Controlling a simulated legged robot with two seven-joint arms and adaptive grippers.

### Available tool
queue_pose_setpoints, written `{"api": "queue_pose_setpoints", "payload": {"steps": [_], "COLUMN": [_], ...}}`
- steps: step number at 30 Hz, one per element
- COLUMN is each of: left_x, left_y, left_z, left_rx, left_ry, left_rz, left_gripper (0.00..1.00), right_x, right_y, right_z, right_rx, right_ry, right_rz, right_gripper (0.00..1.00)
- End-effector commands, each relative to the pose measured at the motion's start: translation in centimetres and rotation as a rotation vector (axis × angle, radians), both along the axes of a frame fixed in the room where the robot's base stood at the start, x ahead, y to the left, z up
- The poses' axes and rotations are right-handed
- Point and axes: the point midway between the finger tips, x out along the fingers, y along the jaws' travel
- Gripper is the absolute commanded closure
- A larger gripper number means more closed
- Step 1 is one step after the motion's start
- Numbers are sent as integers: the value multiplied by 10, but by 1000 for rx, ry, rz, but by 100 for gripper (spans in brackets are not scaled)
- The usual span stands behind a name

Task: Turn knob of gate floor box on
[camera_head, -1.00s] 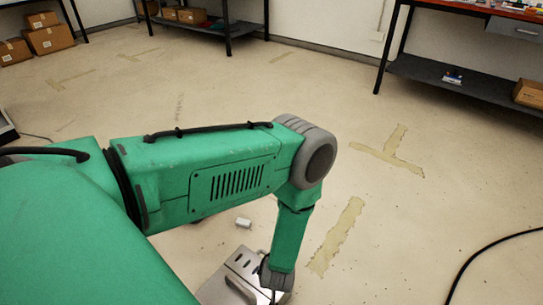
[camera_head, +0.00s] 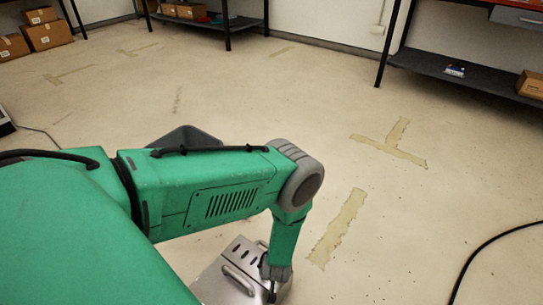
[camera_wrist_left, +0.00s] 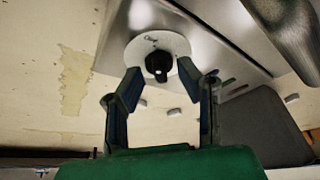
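The gate floor box (camera_head: 226,286) is a silvery metal box with a handle and slots, low on the floor at the bottom of the head view. The left wrist view shows its metal face (camera_wrist_left: 215,48) with a round white dial plate (camera_wrist_left: 140,45) and a black knob (camera_wrist_left: 158,66). My left gripper (camera_wrist_left: 160,73) is open, its two fingertips apart on either side of the knob. I cannot tell whether they touch it. In the head view, my left gripper (camera_head: 271,290) is at the box's right side, partly hidden. My right gripper is not in view.
A dark grey panel (camera_head: 186,137) shows behind my left arm. A black cable (camera_head: 490,248) lies on the floor at the right. Shelving (camera_head: 470,80) and cardboard boxes (camera_head: 45,37) stand at the back. The floor (camera_head: 450,215) to the right is mostly clear.

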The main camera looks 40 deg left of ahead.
Motion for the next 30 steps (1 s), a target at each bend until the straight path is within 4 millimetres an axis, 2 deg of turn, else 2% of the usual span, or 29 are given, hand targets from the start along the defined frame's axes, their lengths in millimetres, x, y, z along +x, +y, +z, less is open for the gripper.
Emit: {"api": "queue_pose_setpoints", "payload": {"steps": [2, 3, 5, 6, 23, 30], "left_x": [0, 0, 0, 0, 2, 1], "left_y": [0, 0, 1, 1, 3, 3], "left_z": [0, 0, -1, -1, -1, 0], "left_rx": [-1, -2, -4, -4, -1, -2], "left_ry": [-1, -1, -1, -1, -4, -4], "left_rz": [0, -1, 0, 0, -2, -58], "left_gripper": [69, 72, 94, 100, 100, 100], "right_x": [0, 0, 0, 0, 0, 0], "right_y": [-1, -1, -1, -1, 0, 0], "right_z": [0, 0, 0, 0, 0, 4], "right_rx": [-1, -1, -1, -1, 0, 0], "right_ry": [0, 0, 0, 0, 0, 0], "right_rz": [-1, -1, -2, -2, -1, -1], "right_gripper": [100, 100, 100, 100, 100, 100]}}
